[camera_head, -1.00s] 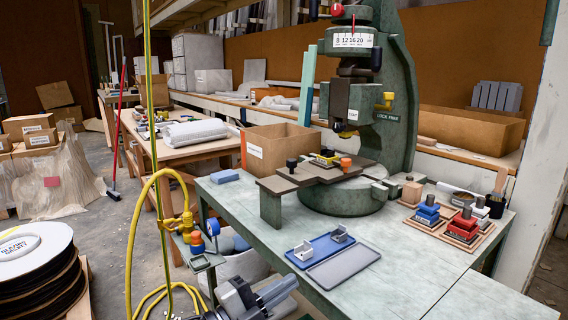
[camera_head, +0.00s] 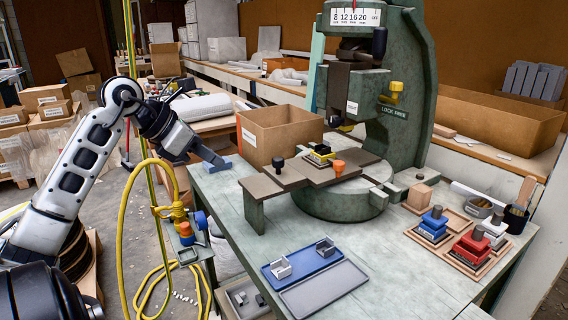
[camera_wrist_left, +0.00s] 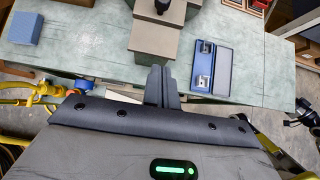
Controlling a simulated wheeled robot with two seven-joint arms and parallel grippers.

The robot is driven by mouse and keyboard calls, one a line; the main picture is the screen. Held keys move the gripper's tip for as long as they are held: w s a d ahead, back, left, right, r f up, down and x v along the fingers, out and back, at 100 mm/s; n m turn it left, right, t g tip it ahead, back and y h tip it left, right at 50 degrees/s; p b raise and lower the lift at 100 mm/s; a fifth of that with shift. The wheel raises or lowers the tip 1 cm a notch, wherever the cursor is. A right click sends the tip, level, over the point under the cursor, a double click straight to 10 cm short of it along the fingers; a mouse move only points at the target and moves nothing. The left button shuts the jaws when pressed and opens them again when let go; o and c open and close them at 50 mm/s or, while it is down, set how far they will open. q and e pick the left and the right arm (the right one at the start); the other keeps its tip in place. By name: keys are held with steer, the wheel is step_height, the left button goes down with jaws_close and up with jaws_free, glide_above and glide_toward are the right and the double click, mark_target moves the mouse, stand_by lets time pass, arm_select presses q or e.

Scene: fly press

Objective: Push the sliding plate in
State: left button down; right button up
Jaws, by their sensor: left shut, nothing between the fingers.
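The sliding plate (camera_head: 352,168) is a flat brown plate on the green fly press (camera_head: 408,90), with an orange knob and a yellow-and-black piece on it. The brown rail with a black knob (camera_head: 270,180) reaches out left on a green leg. My right gripper is not in view.
A cardboard box (camera_head: 278,132) stands behind the rail. A blue tray (camera_head: 295,262) and a grey tray (camera_head: 325,288) lie in front. Blue and red stacked blocks stand at right. A yellow hose (camera_head: 150,175) hangs near my left arm. The bench front is mostly clear.

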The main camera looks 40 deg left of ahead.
arm_select(q)
steer(key=x, duration=1)
steer(key=shift+p, duration=0.4)
steer(key=shift+w+d+r+p, duration=0.1)
steer(key=shift+w+d+p, duration=0.1)
steer(key=shift+w, duration=0.4)
steer(key=shift+w+d+r+p, duration=0.1)
steer(key=shift+w+d+p, duration=0.1)
steer(key=shift+w, duration=0.35)
steer(key=shift+w+d+f, duration=0.15)
steer(key=shift+w+d, duration=0.05)
steer(key=shift+w, duration=0.65)
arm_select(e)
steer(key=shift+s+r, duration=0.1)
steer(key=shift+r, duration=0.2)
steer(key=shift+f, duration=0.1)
